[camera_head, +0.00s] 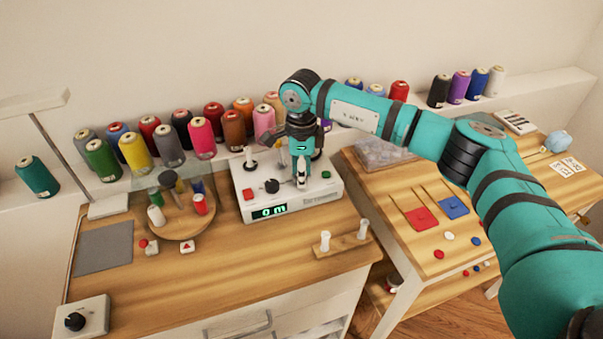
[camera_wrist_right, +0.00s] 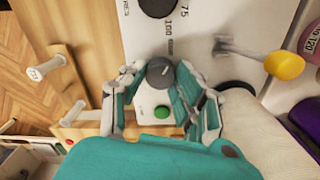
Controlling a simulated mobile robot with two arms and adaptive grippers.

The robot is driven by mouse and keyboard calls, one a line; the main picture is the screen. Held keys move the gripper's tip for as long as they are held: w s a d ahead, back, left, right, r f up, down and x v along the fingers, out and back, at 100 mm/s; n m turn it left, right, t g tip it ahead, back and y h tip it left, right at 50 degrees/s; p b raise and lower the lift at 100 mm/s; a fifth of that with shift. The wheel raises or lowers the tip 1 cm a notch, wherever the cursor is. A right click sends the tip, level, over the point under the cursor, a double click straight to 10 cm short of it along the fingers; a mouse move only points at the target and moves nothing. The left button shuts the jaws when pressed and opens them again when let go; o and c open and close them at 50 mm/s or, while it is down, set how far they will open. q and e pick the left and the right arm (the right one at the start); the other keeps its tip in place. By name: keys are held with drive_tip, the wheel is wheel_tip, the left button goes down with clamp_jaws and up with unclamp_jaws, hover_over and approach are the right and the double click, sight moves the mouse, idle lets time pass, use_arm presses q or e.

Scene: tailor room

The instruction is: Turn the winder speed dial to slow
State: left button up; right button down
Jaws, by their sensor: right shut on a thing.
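The winder (camera_head: 316,206) is a white box with a green lit display on the wooden table. My right gripper (camera_head: 301,182) points down onto its right part. In the wrist view my right gripper (camera_wrist_right: 158,88) has its fingers on both sides of a dark grey knob (camera_wrist_right: 160,72) and is shut on it. In the head view the gripper hides this knob. A larger black dial (camera_head: 271,186) sits to its left on the winder; it also shows at the top of the wrist view (camera_wrist_right: 158,5), with numbers beside it. I cannot read which dial sets speed. My left gripper is not in view.
A green button (camera_wrist_right: 162,112) is close to the fingers. A yellow-tipped lever (camera_wrist_right: 285,65) stands on the winder. A peg stand (camera_head: 343,246) is in front; a round spool stand (camera_head: 183,226) is left. Thread cones line the shelf behind. A separate dial box (camera_head: 93,308) is front left.

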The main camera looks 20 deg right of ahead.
drive_tip(key=shift+w+r, duration=0.1)
drive_tip(key=shift+r, duration=0.05)
drive_tip(key=c, duration=1)
unclamp_jaws()
wheel_tip(320, 180, up, 12)
drive_tip(key=shift+f, duration=0.1)
